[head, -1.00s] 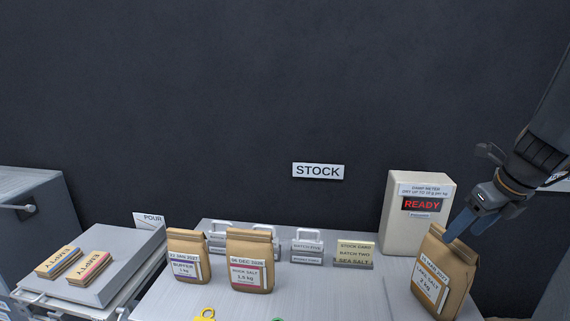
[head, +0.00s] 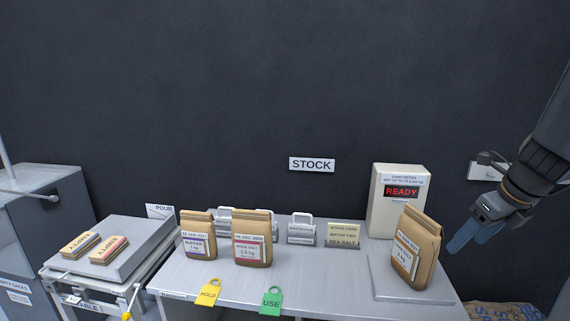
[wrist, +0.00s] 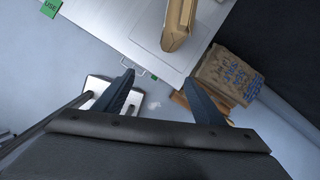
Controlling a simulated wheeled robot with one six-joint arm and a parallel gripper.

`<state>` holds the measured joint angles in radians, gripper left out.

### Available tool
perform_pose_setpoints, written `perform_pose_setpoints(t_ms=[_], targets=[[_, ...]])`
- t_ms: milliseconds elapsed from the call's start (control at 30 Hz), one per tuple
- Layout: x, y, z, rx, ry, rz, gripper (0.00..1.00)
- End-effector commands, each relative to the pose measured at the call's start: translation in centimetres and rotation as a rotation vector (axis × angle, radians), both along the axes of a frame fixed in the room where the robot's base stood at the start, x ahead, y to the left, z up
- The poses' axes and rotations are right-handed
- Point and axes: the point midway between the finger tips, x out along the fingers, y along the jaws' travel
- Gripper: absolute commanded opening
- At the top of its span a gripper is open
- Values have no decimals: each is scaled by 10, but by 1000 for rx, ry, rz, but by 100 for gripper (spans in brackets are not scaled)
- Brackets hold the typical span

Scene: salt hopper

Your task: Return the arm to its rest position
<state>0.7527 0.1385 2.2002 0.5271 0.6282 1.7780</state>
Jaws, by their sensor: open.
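My gripper (head: 463,240) is at the right in the head view, open and empty, with blue-grey fingers pointing down and left. It is apart from the nearest brown paper sack (head: 417,252), which stands upright on a flat plate (head: 404,286) at the right of the table. In the wrist view, the two fingers (wrist: 162,100) are spread apart with nothing between them. The brown sack (wrist: 179,22) on the table lies beyond them in that view.
A white damp meter (head: 390,215) reading READY stands behind the sack. Two more sacks (head: 198,240) (head: 252,246) stand on the table. Green (head: 270,301) and yellow (head: 208,292) tags hang at its front. More brown sacks (wrist: 222,80) lie low at the right.

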Motion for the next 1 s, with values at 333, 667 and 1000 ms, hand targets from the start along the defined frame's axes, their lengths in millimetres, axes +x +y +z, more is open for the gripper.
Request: perform_pose_setpoints(t_ms=[333,667,1000], targets=[[8,51,-18,-115,28,365,64],[2,129,-49,-318,54,1043,64],[-34,243,-94,-628,10,2276,64]])
